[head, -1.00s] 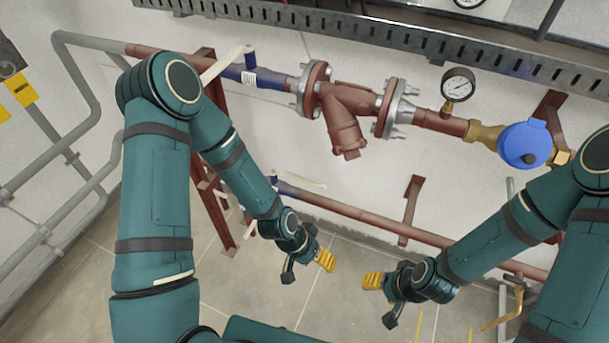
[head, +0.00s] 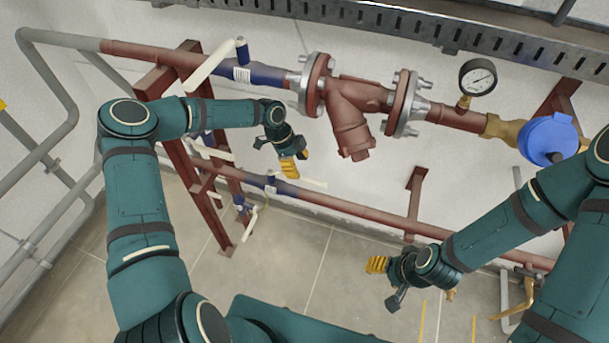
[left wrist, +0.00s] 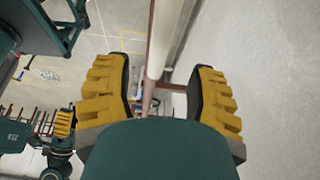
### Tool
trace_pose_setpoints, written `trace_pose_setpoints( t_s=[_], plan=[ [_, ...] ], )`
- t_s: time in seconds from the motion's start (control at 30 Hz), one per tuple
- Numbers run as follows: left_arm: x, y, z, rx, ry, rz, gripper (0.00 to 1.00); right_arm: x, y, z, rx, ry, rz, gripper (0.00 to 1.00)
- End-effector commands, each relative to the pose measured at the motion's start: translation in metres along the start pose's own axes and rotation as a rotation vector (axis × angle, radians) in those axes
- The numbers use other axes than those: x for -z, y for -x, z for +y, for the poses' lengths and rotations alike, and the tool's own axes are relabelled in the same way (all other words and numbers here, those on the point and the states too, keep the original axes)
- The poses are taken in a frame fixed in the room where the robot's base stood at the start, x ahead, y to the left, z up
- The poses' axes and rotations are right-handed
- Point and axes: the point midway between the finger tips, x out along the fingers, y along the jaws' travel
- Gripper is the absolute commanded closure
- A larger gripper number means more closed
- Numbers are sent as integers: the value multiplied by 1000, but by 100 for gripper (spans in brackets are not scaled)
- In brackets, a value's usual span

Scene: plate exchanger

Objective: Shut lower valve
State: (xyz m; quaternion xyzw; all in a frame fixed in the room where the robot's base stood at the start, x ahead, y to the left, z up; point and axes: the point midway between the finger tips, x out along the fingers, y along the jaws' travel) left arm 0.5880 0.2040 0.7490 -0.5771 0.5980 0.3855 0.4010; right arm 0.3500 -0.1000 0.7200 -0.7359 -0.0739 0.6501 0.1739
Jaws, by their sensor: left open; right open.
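The lower valve (head: 271,184) is a blue fitting on the lower red pipe, with a pale lever (head: 308,182) pointing right, roughly along the pipe. My left gripper (head: 290,166) is open just above that lever in the head view, yellow finger pads pointing down. In the left wrist view, a pale bar (left wrist: 163,38) runs between the two open yellow fingers (left wrist: 160,98); I cannot tell whether it is within their reach. My right gripper (head: 380,270) is open and empty, below the lower pipe at the right.
The upper pipe carries a blue valve (head: 262,74) with a raised pale lever (head: 208,66), a red strainer (head: 350,128), a gauge (head: 478,77) and a blue round meter (head: 549,138). A red frame (head: 186,160) stands left of my left gripper.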

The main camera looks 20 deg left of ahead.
Motion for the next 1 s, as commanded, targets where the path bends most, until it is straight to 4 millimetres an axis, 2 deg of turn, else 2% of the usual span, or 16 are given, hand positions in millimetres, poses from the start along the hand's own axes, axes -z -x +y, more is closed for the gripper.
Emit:
trace_pose_setpoints(
  t_s=[0.1, 0.3, 0.5, 0.7, 0.73, 0.9, 1.0],
  plan=[
    [0, -22, 0, -1, 1, 2, 44, 0, -6, 2, 0, 0, 3, 44],
    [0, -47, 0, -1, 3, 2, 44, 1, -10, 4, 0, 0, 5, 44],
    [0, -56, 0, 0, 4, 1, 44, 2, -11, 4, 0, 1, 6, 44],
    [1, -56, 0, 1, 4, 1, 44, 2, -11, 4, 0, 1, 6, 44],
    [1, -56, 0, 1, 4, 1, 41, 2, -11, 4, 0, 1, 6, 44],
    [1, -56, 0, 0, 4, 1, 100, 1, -11, 4, 0, 1, 6, 44],
    [1, -56, 0, 0, 4, 1, 100, 1, -11, 4, 0, 1, 6, 44]
  ],
)
